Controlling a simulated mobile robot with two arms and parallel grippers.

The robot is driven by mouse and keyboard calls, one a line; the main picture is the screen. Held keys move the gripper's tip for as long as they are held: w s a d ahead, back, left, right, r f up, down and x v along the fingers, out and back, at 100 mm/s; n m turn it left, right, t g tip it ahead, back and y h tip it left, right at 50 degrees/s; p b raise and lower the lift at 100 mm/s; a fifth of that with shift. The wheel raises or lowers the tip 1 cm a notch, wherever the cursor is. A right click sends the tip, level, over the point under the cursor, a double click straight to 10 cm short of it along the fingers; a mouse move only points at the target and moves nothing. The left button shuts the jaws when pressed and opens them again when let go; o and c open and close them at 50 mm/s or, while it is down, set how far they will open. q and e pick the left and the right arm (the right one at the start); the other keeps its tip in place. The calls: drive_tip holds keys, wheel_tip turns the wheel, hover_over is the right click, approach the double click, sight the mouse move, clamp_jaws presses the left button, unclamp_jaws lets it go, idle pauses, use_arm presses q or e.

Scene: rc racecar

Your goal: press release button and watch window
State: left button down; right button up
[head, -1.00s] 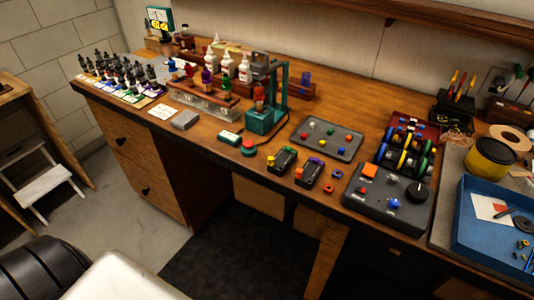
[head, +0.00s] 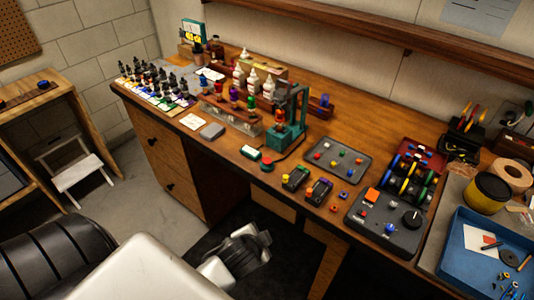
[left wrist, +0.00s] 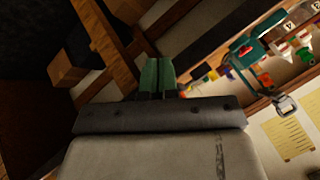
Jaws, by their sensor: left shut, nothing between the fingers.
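A small green-and-white box (head: 250,152) lies on the workbench with a red domed button (head: 267,164) at its right end. Behind it stands a teal press-like stand (head: 290,130) with a red piece in it; the stand also shows in the left wrist view (left wrist: 247,50). A teal-framed panel (head: 195,31) with yellow marks stands at the far back; I cannot tell which thing is the window. My left gripper's green fingers (left wrist: 158,75) are together and empty, below the bench front. A grey and black part of my arm shows low in the head view. My right gripper is out of view.
A control box (head: 385,222) with an orange button and black knob stands at the bench's right. A tray of coloured knobs (head: 337,161), bottles and a blue tray (head: 484,262) crowd the top. A white step stool (head: 75,170) stands on the floor.

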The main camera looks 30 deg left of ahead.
use_arm(q)
drive_tip(key=w+d+r+m+t+h+p, duration=0.1)
drive_tip(key=w+r+m+t+h, duration=0.4)
drive_tip(key=w+r+m, duration=0.8)
drive_tip(key=w+r+m+t+h+p, duration=0.1)
drive_tip(key=w+r+m+t+h, duration=0.4)
drive_tip(key=m, duration=1.4)
drive_tip(key=w+a+f+m+g+y, duration=0.1)
drive_tip(key=w+a+m+g, duration=0.1)
drive_tip(key=a+m+g, duration=0.3)
drive_tip(key=w+a+f+m+g+y, duration=0.2)
drive_tip(key=w+a+m+g, duration=0.1)
drive_tip(key=a+m+g, duration=0.2)
drive_tip(key=a+m, duration=0.2)
drive_tip(key=a, duration=0.2)
drive_tip(key=shift+w+f, duration=0.25)
drive_tip(key=shift+f, duration=0.05)
drive_tip(key=shift+d+f, duration=0.1)
